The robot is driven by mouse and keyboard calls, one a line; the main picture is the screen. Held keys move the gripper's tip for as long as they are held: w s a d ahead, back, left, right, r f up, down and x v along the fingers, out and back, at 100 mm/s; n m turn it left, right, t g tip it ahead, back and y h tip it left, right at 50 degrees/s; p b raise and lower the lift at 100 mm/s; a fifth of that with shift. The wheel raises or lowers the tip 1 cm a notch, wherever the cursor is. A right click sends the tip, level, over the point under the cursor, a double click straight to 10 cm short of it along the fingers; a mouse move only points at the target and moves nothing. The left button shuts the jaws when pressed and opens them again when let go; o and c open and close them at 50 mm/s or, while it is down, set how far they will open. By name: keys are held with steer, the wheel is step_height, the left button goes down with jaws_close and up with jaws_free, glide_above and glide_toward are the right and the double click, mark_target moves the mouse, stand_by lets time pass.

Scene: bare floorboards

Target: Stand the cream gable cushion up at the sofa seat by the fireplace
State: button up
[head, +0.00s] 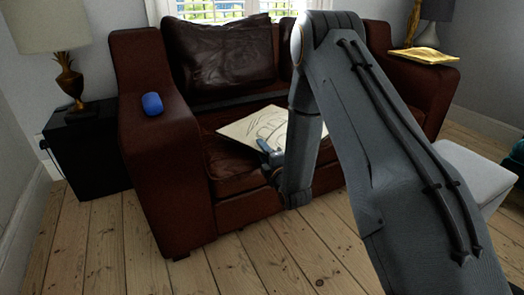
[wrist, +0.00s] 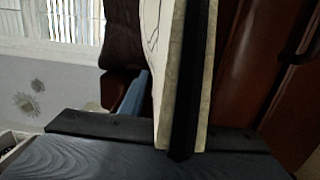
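The cream gable cushion (head: 252,127) lies nearly flat on the sofa seat in the head view, with a dark line drawing on its upper face. My gripper (head: 270,160) is at its front right edge. In the wrist view the cushion (wrist: 170,75) shows edge-on, close to the gripper, with a black strip running along it. A blue-grey piece (wrist: 131,96) shows just left of the cushion. The gripper is at the cushion, but whether its fingers are closed on it is unclear. My arm hides the right of the seat. No fireplace is visible.
The brown leather sofa (head: 165,185) has a dark back cushion (head: 218,55) and a blue object (head: 152,104) on its left arm. A yellow item (head: 420,57) lies on the right arm. A black side table (head: 85,150) with a lamp stands left. The front floorboards (head: 130,250) are clear.

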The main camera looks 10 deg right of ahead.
steer(key=shift+r, duration=0.1)
steer(key=shift+s, duration=0.25)
steer(key=p+v, duration=0.3)
steer(key=v, duration=0.7)
steer(key=s+a+r+m+g, duration=0.2)
steer(key=s+a+m+g, duration=0.15)
steer(key=a, duration=0.35)
steer(key=s+a+r+m+g, duration=0.2)
steer(key=s+a+g, duration=0.25)
steer(key=a, duration=0.35)
steer(key=s+r+m+g+h, duration=0.1)
steer(key=s+r+m+g, duration=0.1)
steer(key=s, duration=0.8)
steer(key=s+a+r+m+g+h, duration=0.1)
steer(key=s+r+m+g, duration=0.2)
steer(key=s, duration=0.7)
steer(key=s+a+r+m+g+h, duration=0.1)
steer(key=s+r+m+g, duration=0.2)
steer(key=s, duration=0.7)
steer(key=shift+s+g, duration=0.25)
steer(key=shift+g, duration=0.55)
